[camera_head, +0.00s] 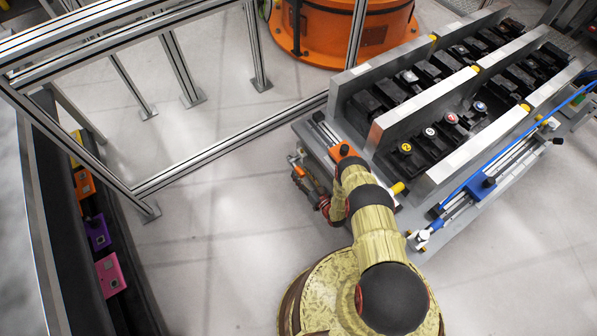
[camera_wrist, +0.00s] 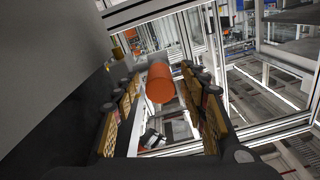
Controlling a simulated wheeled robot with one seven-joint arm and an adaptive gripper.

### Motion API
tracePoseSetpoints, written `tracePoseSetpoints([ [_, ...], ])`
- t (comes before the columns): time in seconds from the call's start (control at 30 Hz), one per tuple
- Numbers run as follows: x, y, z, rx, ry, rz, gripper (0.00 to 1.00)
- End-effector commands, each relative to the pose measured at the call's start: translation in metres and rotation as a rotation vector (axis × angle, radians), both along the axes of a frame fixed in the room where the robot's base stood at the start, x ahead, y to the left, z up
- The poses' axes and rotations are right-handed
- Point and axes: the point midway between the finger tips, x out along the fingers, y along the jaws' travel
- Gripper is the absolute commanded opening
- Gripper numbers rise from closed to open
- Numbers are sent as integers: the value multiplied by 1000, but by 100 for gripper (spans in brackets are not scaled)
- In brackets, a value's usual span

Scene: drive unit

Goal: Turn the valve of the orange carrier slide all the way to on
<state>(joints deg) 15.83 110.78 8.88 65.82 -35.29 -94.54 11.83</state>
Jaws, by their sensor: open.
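The orange carrier slide (camera_head: 344,152) lies along the left edge of the grey fixture in the head view, partly hidden by my arm. Its valve (camera_head: 297,159) shows as a small orange part at the slide's near left end. In the wrist view, the valve's rounded orange handle end (camera_wrist: 160,86) sits between my finger pads, with gaps visible on both sides. My gripper (camera_head: 303,176) is open at the valve, and it also shows in the wrist view (camera_wrist: 163,106). The valve's exact turn angle cannot be told.
The blue carrier slide (camera_head: 488,182) runs along the fixture's right side. Grey upright plates (camera_head: 424,108) stand between the slides with black parts between them. A metal frame (camera_head: 235,142) borders the left. Clear floor (camera_head: 230,235) lies left of my arm.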

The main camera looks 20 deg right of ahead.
Motion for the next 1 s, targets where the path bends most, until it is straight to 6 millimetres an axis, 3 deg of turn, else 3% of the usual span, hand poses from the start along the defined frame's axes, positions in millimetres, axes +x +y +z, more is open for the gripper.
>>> tracePoseSetpoints([
  [0.2, 21, 8, -1, 1, 1, 0, 43],
  [0.53, 25, 9, 0, 1, 1, -1, 43],
  [1.0, 25, 9, 0, 0, 1, 0, 17],
])
